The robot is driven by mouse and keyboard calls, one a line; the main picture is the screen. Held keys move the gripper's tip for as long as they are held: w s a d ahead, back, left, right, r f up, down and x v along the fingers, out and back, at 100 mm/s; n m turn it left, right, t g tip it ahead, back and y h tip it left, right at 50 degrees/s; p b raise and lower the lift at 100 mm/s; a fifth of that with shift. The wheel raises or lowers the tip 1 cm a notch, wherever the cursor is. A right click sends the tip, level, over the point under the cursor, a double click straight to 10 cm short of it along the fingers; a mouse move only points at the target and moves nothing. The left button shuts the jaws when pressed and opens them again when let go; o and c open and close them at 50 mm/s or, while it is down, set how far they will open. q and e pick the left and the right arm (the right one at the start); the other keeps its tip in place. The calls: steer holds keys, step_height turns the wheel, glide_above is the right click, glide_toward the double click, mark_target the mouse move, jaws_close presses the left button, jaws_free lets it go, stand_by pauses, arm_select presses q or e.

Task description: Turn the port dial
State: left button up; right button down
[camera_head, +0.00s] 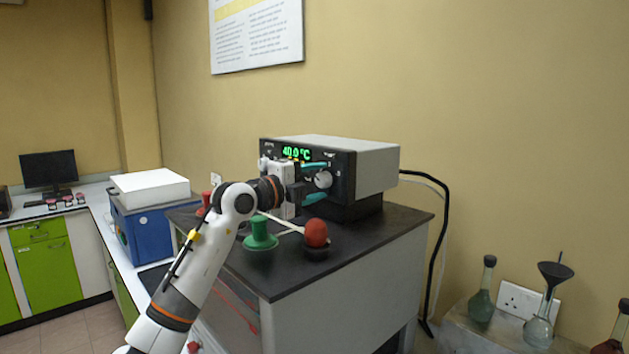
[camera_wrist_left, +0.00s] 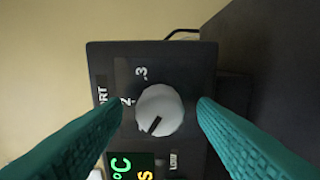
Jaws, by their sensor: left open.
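The port dial (camera_wrist_left: 160,110) is a round light-grey knob on the black front panel of the analyzer (camera_head: 372,165). In the head view the dial (camera_head: 323,180) sits right of the green "40.0 °C" display (camera_head: 297,153). My left gripper (camera_head: 318,178) is open in front of the panel. In the left wrist view its two teal fingers (camera_wrist_left: 160,125) stand on either side of the dial, with a gap on each side. A dark pointer mark on the dial points toward the lower left of that view. The numbers 2 and 3 show beside it. My right gripper is not in view.
The analyzer stands on a dark-topped bench (camera_head: 395,222). A green-knobbed object (camera_head: 260,236) and a red-knobbed one (camera_head: 316,234) stand in front of it, below my arm. A blue box (camera_head: 146,228) is at the left. Glass flasks (camera_head: 482,303) stand at the lower right.

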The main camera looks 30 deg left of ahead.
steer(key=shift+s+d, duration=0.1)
arm_select(q)
steer(key=c, duration=1)
steer(key=shift+o, duration=0.2)
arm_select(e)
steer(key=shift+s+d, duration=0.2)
